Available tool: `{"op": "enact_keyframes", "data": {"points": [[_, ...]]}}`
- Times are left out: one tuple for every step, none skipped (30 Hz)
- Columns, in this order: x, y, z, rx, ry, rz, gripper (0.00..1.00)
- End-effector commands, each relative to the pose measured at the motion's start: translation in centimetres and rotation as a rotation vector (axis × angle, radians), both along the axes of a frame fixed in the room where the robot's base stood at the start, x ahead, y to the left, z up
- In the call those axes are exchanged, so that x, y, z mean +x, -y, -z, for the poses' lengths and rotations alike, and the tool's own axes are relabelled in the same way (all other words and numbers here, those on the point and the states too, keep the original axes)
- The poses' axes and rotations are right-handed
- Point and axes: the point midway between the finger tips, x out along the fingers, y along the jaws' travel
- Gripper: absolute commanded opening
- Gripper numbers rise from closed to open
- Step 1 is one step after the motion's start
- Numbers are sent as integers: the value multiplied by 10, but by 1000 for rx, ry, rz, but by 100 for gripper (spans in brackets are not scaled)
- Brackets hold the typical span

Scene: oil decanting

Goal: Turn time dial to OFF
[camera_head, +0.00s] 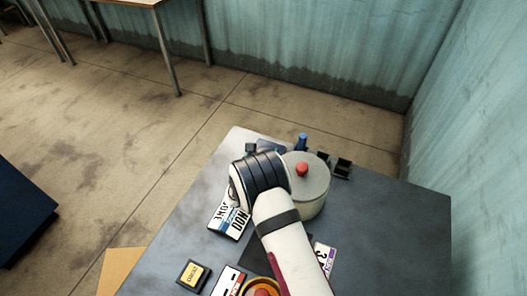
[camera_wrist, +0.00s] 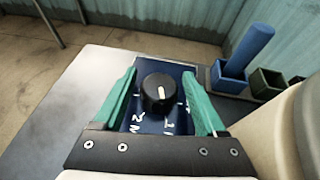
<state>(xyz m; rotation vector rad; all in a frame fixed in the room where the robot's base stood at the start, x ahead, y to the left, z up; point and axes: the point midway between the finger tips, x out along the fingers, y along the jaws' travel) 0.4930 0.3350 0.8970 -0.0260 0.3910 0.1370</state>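The time dial (camera_wrist: 158,92) is a round black knob with a white pointer line, set on a blue panel (camera_wrist: 145,122) with white markings such as "2 M" and "1". The pointer line aims roughly toward the near side of the panel. My gripper (camera_wrist: 165,85) is open, its two green fingers on either side of the dial and apart from it. No OFF label is readable. In the head view my arm covers most of the gripper, and the dial cannot be made out there.
A pale pot (camera_head: 312,186) with a red lid knob stands close to the right of my arm. A blue cylinder in a blue holder (camera_wrist: 228,78) and a dark green box (camera_wrist: 266,83) stand behind right. Labelled cards (camera_head: 228,216) lie on the grey table (camera_head: 390,235).

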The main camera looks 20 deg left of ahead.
Motion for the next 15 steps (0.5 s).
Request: {"op": "enact_keyframes", "data": {"points": [[0, 0, 0, 0, 0, 0, 84], [0, 0, 0, 0, 0, 0, 84], [0, 0, 0, -1, -1, 0, 84], [0, 0, 0, -1, -1, 0, 84], [0, 0, 0, -1, -1, 0, 84], [0, 0, 0, -1, -1, 0, 84], [0, 0, 0, -1, -1, 0, 84], [0, 0, 0, -1, -1, 0, 84], [-1, 0, 0, -1, -1, 0, 84], [-2, 0, 0, -1, -1, -1, 84], [-4, 0, -1, -1, -1, -1, 84], [-8, 0, -3, -1, -2, -3, 84], [-11, 0, -5, -1, -1, -3, 84], [-16, 1, -6, -3, -2, -2, 84], [-24, 2, -10, -2, -2, -3, 84]]}}
